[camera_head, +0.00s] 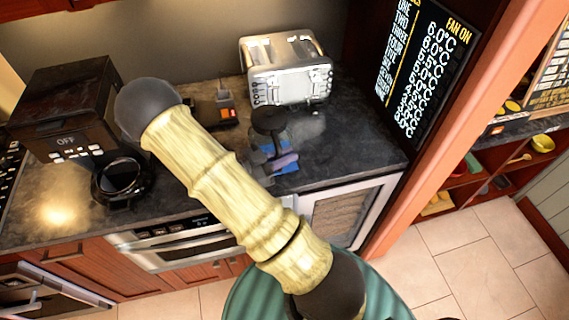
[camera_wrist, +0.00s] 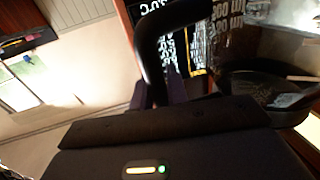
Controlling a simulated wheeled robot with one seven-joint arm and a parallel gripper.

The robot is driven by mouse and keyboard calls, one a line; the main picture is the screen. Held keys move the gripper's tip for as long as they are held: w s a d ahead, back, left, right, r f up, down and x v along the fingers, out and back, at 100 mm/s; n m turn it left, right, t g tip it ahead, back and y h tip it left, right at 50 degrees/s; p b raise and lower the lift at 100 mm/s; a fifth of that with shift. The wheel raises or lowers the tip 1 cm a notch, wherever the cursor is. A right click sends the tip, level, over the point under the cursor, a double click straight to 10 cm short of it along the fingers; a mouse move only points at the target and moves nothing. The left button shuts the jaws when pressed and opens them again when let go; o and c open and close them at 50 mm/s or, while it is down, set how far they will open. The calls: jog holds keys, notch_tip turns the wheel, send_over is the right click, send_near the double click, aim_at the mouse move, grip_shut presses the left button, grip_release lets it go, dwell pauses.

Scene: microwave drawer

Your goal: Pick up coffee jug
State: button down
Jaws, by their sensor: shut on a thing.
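My gripper (camera_head: 280,162), with purple-dark fingers, is over the counter right of centre in the head view. In the wrist view its fingers are shut on a curved black handle (camera_wrist: 152,55), which I take to be the coffee jug's. The jug's dark round body seems to show at the right of the wrist view (camera_wrist: 262,92). In the head view a round black top (camera_head: 268,120) stands just beyond the fingers; the body below it is partly hidden by the gripper and hard to make out.
A black coffee machine (camera_head: 70,110) marked OFF stands at the left, with a dark round glassy vessel (camera_head: 120,180) in front of it. A silver toaster (camera_head: 287,70) stands behind my gripper. A lit menu screen (camera_head: 415,65) is at the right. The counter (camera_head: 365,145) right of the gripper is clear.

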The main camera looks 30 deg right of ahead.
jog(key=shift+r+b, duration=0.3)
jog(key=shift+r, duration=2.45)
